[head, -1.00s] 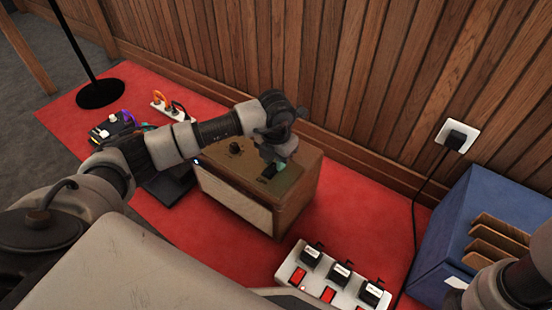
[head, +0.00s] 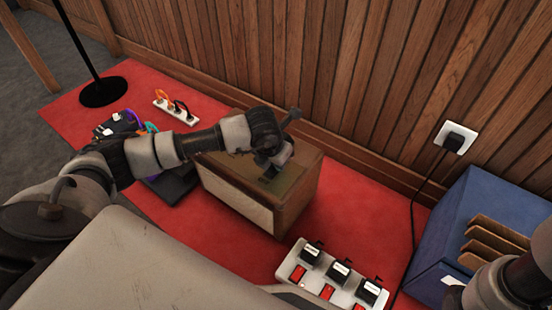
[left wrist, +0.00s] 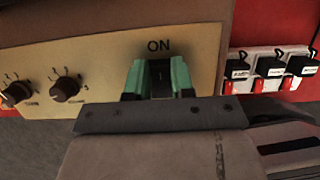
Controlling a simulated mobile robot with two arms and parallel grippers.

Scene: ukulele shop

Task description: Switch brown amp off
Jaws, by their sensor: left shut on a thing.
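The brown amp (head: 298,196) is a wooden box with a pale front grille, standing on the red mat against the wall. Its top panel (left wrist: 105,58) is cream with two dark knobs at left in the left wrist view. A dark switch (left wrist: 161,77) sits under the word ON. My left gripper (left wrist: 161,80) has its green fingers on either side of the switch, shut on it. In the head view my left gripper (head: 270,174) points down at the amp's top, its fingertips mostly hidden by the wrist. My right arm shows at lower right, its gripper out of frame.
A white power strip (head: 347,281) with red switches and black plugs lies right of the amp. A blue box (head: 478,222) stands further right, near a wall socket (head: 455,137). Pedals (head: 118,124), a small strip (head: 176,110) and a stand base (head: 103,92) are at left.

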